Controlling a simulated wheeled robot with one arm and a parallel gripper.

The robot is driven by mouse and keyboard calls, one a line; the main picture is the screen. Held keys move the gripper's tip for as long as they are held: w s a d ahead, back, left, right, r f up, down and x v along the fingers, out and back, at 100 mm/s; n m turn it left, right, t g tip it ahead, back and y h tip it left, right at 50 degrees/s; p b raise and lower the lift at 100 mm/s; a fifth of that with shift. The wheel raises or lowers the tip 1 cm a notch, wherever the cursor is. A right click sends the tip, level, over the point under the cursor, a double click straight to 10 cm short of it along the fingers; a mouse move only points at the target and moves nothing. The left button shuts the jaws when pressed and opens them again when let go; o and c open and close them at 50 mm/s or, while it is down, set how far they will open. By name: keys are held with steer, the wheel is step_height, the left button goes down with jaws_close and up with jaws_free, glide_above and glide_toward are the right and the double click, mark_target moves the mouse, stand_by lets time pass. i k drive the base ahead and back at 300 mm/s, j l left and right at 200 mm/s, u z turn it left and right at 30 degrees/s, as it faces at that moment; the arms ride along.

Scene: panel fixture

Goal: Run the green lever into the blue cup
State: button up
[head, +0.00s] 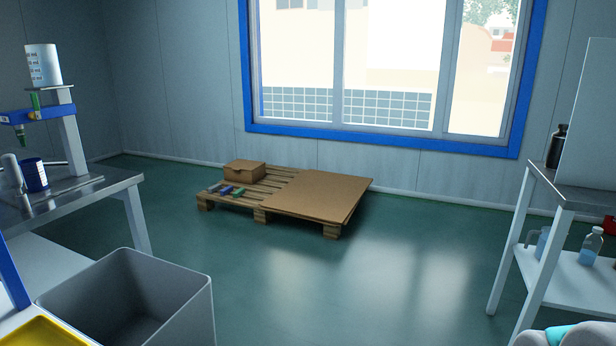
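At the left edge, a dispenser stand holds a white graduated container (43,65) above a blue bracket (45,114). A small upright green piece, which looks like the green lever (36,101), stands at the bracket. A small dark nozzle-like part hangs below the bracket. The blue cup (36,177) stands upright on the metal bench below, a little right of that part. The cup's inside is too small to read. My gripper is not in view; a white and teal part at the bottom right edge may be my arm.
The metal bench (75,195) fills the left side, with a grey cylindrical object beside the cup. A grey bin (185,315) stands in front. A pallet (262,215) with cardboard lies by the window. A shelf unit (575,190) with bottles stands right. The middle green floor is clear.

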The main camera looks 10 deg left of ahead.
mark_target(33, 98)
steer(key=i+j+u, duration=0.2)
steer(key=i+u, duration=0.2)
steer(key=i+j+u, duration=0.1)
steer(key=i+u, duration=0.75)
steer(key=i+l+u, duration=0.15)
steer(key=i+u, duration=0.25)
steer(key=k, duration=0.1)
